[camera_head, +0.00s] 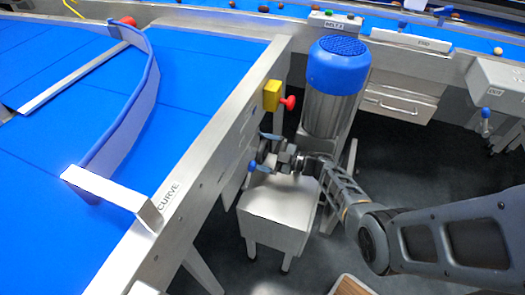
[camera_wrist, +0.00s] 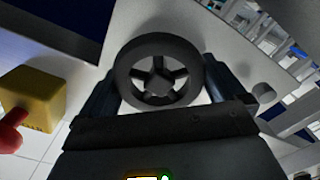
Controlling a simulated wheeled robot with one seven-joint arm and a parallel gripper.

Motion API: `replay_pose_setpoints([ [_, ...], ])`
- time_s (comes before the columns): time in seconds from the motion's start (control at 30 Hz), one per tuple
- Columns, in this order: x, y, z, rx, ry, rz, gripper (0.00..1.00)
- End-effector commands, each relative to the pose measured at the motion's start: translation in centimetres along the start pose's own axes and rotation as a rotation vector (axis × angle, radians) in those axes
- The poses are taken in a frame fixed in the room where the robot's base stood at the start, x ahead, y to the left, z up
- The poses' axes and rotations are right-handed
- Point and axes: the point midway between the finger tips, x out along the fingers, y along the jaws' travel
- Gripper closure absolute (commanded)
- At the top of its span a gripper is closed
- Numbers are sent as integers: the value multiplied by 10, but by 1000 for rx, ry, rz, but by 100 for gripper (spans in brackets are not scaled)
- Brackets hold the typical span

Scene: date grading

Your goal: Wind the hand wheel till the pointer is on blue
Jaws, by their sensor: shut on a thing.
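The hand wheel (camera_wrist: 127,70) is a dark grey ring with several spokes and a hub, seen face-on in the wrist view. My gripper (camera_wrist: 161,82) has one finger on each side of its rim and is shut on it. In the head view my gripper (camera_head: 270,152) reaches the side of the conveyor frame marked CURVE. The wheel is mostly hidden there behind the gripper. I cannot make out the pointer or any blue mark for it in either view.
A yellow box with a red knob (camera_head: 272,96) sits on the frame just above my gripper; it also shows at left in the wrist view (camera_wrist: 38,90). A blue-capped motor (camera_head: 338,66) stands right of the gripper. A metal box (camera_head: 280,205) stands below.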

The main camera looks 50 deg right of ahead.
Motion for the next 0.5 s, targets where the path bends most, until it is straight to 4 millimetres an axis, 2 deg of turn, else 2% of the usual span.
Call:
replay_pose_setpoints([
  [0.07, -1, -1, 1, 1, -3, -1, 33],
  [0.1, -1, -1, 1, 1, -3, -1, 0],
  [0.37, -2, -1, 1, 0, -2, 0, 0],
  [0.5, -17, -1, 1, 0, -3, 2, 0],
])
